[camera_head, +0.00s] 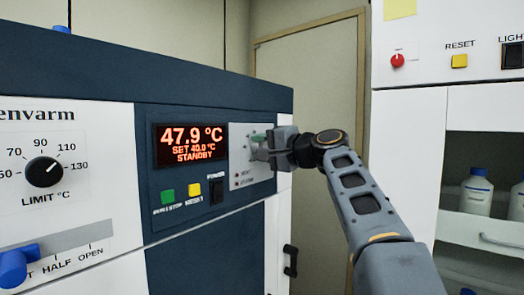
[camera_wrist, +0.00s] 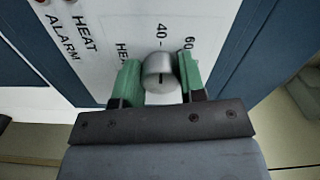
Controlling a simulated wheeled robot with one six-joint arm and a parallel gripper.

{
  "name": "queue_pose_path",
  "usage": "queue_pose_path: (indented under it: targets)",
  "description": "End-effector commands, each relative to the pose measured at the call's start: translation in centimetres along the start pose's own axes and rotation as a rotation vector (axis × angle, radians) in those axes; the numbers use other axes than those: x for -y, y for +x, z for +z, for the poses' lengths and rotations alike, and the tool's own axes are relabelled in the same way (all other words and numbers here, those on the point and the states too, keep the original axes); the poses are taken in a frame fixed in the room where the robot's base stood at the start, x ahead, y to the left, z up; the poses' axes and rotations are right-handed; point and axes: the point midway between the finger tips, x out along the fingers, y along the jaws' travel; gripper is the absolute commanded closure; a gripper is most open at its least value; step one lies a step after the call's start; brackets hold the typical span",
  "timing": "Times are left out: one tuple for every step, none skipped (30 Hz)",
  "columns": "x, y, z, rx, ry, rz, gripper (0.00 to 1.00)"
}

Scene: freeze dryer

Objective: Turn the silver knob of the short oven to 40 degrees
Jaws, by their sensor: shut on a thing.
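The silver knob (camera_wrist: 159,70) sits on the white dial panel, with the printed 40 just above it and 60 to its upper right in the wrist view. A short dark mark shows on the knob's lower part. My gripper (camera_wrist: 160,78) has one green finger on each side of the knob and is shut on it. In the head view my gripper (camera_head: 266,142) is at the panel and mostly hides the knob. The short oven's display (camera_head: 190,145) reads 47.9 °C, SET 40.0 °C, STANDBY.
Below the display are a green button (camera_head: 168,196), a yellow button (camera_head: 194,190) and a black switch (camera_head: 216,190). A black LIMIT knob (camera_head: 44,172) is on the white unit at left. A white cabinet (camera_head: 400,120) with bottles stands at right, close to my arm.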

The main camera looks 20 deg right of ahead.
Motion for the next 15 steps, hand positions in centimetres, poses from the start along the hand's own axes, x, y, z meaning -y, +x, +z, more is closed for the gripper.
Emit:
queue_pose_path:
  targets:
    - [-0.07, 0.02, 0.00, 0.001, -0.005, 0.001, 0.86]
    - [-0.06, 0.02, 0.00, 0.001, -0.008, 0.001, 0.86]
    - [-0.06, 0.02, 0.00, 0.001, -0.010, 0.001, 0.86]
    - [-0.05, 0.02, 0.00, 0.001, -0.011, 0.001, 0.86]
    - [-0.05, 0.02, 0.00, 0.001, -0.012, 0.001, 0.86]
    - [-0.04, 0.02, 0.00, 0.001, -0.012, 0.001, 0.86]
    - [-0.04, 0.02, 0.00, 0.001, -0.012, 0.001, 0.86]
    - [-0.04, 0.02, 0.00, 0.001, -0.012, 0.001, 0.86]
    - [-0.03, 0.02, 0.00, 0.001, -0.012, 0.001, 0.86]
    - [-0.03, 0.02, 0.00, 0.001, -0.012, 0.001, 0.86]
    - [-0.03, 0.02, 0.00, 0.001, -0.012, 0.001, 0.86]
    - [-0.03, 0.02, 0.00, 0.000, -0.012, 0.001, 0.86]
    - [-0.03, 0.02, 0.00, 0.000, -0.012, 0.001, 0.86]
    - [-0.03, 0.02, 0.00, 0.000, -0.012, 0.001, 0.86]
    - [-0.03, 0.02, 0.00, 0.000, -0.012, 0.001, 0.59]
